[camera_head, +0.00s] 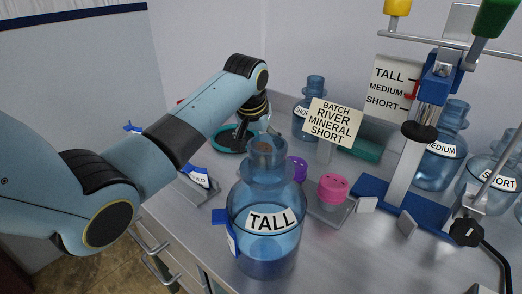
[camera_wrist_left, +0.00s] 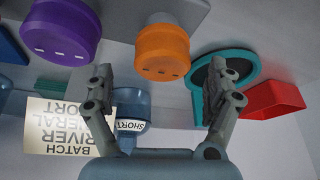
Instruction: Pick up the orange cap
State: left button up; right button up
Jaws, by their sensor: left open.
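The orange cap (camera_wrist_left: 163,52) is in the upper middle of the left wrist view, on a grey holder. It looks round, with small dark slots along its face. My left gripper (camera_wrist_left: 158,80) is open, its two fingers spread to either side below the cap in that picture, with nothing between them. In the head view my left gripper (camera_head: 242,138) is beyond the tall jug, and the orange cap cannot be made out there. My right gripper is not in view.
A purple cap (camera_wrist_left: 62,32) is left of the orange one; a teal ring-shaped piece (camera_wrist_left: 226,72) and red bin (camera_wrist_left: 273,99) are right. In the head view, a TALL jug (camera_head: 265,245) stands in front, a pink cap (camera_head: 332,188) beside it, and a blue-based stand (camera_head: 400,208) at right.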

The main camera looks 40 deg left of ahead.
pick_arm(q)
jog(key=x, duration=0.3)
jog(key=shift+a+f, duration=0.1)
jog(key=shift+f, duration=0.1)
jog(key=shift+w+f, duration=0.1)
jog(key=shift+c, duration=1.3)
jog(key=c, duration=0.5)
jog(key=shift+c, duration=0.6)
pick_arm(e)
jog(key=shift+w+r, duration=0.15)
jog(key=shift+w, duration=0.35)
